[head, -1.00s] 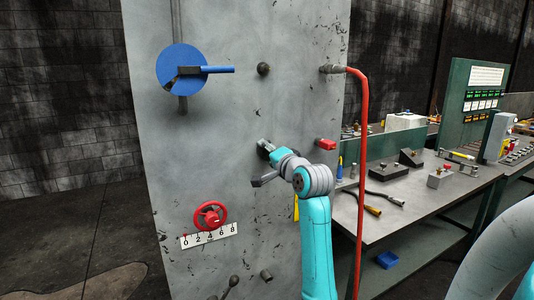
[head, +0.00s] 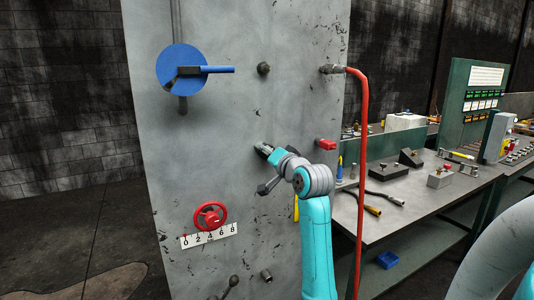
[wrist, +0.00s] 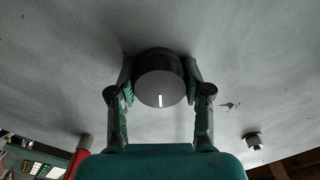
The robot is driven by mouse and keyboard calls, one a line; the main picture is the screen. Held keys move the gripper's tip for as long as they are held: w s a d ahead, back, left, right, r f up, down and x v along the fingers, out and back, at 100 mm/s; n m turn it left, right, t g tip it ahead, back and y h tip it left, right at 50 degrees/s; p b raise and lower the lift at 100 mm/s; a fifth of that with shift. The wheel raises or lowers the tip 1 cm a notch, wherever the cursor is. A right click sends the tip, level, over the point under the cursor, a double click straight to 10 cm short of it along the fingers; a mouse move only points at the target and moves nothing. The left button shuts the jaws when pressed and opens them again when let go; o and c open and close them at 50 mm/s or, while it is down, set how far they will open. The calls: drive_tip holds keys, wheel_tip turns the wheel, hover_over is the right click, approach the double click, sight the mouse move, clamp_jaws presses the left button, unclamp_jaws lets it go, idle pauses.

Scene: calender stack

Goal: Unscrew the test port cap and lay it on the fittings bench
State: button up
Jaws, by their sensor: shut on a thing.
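The test port cap (wrist: 160,82) is a dark round cap with a short white mark on its face, in the middle of the wrist view. My gripper (wrist: 161,88) is shut on it, one finger on each side. The cap is at the grey panel; I cannot tell whether it still touches the port behind it. In the head view my gripper (head: 264,150) is at the panel's middle, and it and the arm hide the cap. The bench (head: 420,196) with a grey top stands to the right of the panel.
A red hose (head: 362,150) hangs down between panel and bench. A red handle (head: 326,144) sticks out right of my gripper. A blue lever disc (head: 180,66) and a red handwheel (head: 210,214) are on the panel's left. Tools and blocks lie on the bench; its front middle has bare room.

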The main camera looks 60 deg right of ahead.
drive_tip(key=shift+n, duration=1.1)
drive_tip(key=shift+n, duration=1.1)
drive_tip(key=shift+n, duration=1.1)
